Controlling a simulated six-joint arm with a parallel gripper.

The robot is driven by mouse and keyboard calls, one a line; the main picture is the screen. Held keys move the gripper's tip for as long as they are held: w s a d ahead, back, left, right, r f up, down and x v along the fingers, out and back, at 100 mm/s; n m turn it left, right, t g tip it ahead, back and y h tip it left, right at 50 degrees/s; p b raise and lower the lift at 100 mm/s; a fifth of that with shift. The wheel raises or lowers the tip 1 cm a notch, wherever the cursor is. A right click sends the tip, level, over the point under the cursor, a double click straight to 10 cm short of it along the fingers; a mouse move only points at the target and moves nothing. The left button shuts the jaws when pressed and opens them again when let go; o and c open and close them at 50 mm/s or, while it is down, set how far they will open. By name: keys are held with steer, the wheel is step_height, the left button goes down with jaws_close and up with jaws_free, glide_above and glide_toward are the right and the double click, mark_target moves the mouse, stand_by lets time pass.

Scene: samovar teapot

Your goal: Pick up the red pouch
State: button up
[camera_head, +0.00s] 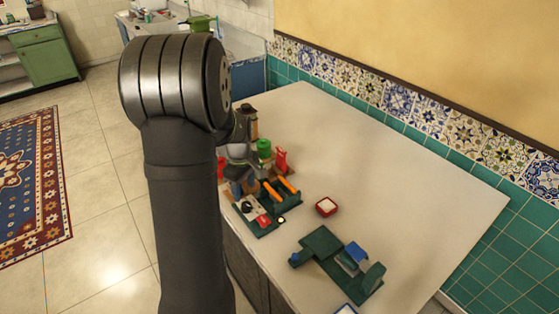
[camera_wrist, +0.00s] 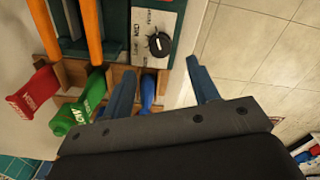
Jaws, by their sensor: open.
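A red pouch (camera_wrist: 35,92) with pale lettering leans out of a wooden rack at the left of the wrist view. In the head view it seems to be the upright red thing (camera_head: 281,160) on the counter. A green pouch (camera_wrist: 78,115) stands beside it, on the side nearer my gripper; it also shows in the head view (camera_head: 264,147). My gripper (camera_wrist: 160,68) is open, with its two blue-grey fingers apart, to the right of both pouches. A blue thing (camera_wrist: 148,90) shows between the fingers, close to the left one, partly hidden.
A panel with a black knob (camera_wrist: 158,43) and orange handles (camera_wrist: 90,28) lie beyond the rack. The counter's edge and tiled floor (camera_wrist: 262,55) lie right of my gripper.

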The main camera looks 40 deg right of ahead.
steer(key=o, duration=0.4)
steer(key=shift+c, duration=0.2)
steer(key=shift+w+d+r+m, duration=0.15)
steer(key=shift+w+d+m, duration=0.05)
steer(key=shift+d+m, duration=0.1)
steer(key=w+d+r+m, duration=0.6)
steer(key=d+r+m, duration=0.1)
steer(key=d+m, duration=0.35)
steer(key=m+h, duration=0.1)
steer(key=m, duration=1)
glide_toward(281, 150)
steer(key=shift+m, duration=0.25)
steer(key=f, duration=0.6)
steer(key=shift+d+f, duration=0.15)
steer(key=shift+d, duration=0.1)
steer(key=shift+w+d+f, duration=0.1)
steer(key=shift+d+f, duration=0.1)
steer(key=shift+f, duration=1.25)
steer(key=shift+d+f, duration=0.2)
steer(key=shift+f, duration=1.3)
steer(key=shift+c, duration=0.4)
